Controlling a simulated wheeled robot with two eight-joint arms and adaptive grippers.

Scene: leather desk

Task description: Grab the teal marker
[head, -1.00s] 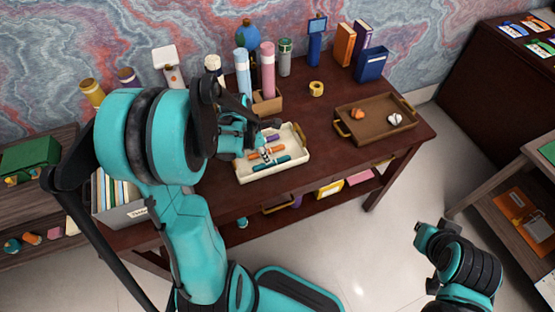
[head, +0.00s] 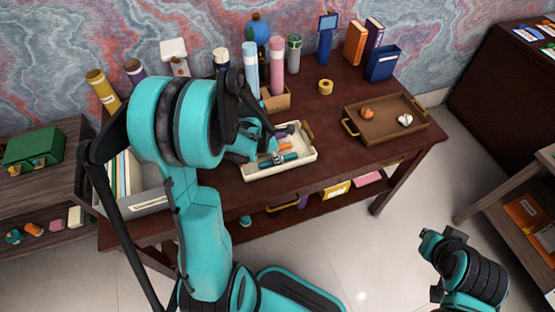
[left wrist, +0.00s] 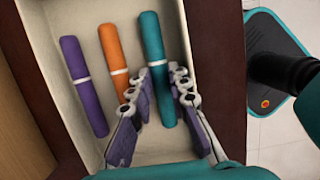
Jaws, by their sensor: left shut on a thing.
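The teal marker (left wrist: 153,50) lies in a cream tray (left wrist: 92,8), on the right of the three markers in the left wrist view. It shows in the head view (head: 291,157) near the front of the tray (head: 309,155). My left gripper (left wrist: 159,74) has one finger on each side of the teal marker and is shut on it. In the head view the left gripper (head: 278,158) reaches down into the tray. An orange marker (left wrist: 112,48) and a purple marker (left wrist: 82,75) lie to its left. My right arm shows at lower right in the head view, but its gripper does not.
Behind the tray stand a pink tube (head: 277,66) and other bottles. A brown tray (head: 365,138) with two small objects is to the right, and a yellow tape roll (head: 325,87) lies behind. A box of files (head: 150,200) is at the left edge.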

